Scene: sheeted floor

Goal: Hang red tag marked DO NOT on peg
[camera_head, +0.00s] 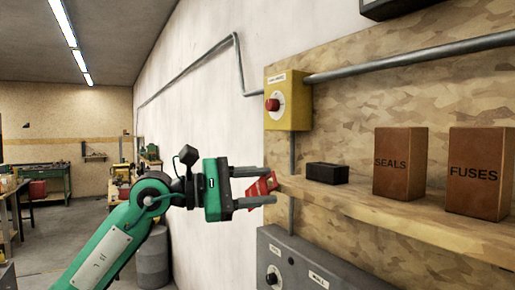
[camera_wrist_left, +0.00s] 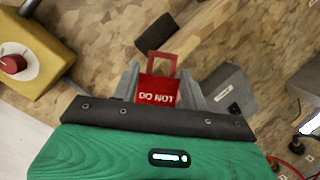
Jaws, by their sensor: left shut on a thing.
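My left gripper (camera_head: 268,187) reaches in from the left, in front of the board at the shelf's left end. It is shut on the red tag (camera_head: 261,187). No peg can be clearly made out in either view. My right gripper is not in view.
A wooden shelf (camera_head: 400,220) holds a black block (camera_head: 327,173), a SEALS box (camera_head: 400,164) and a FUSES box (camera_head: 480,173). A yellow switch box (camera_head: 290,85) with a red button is above left. A grey panel (camera_head: 310,262) is below. Conduit runs along the wall.

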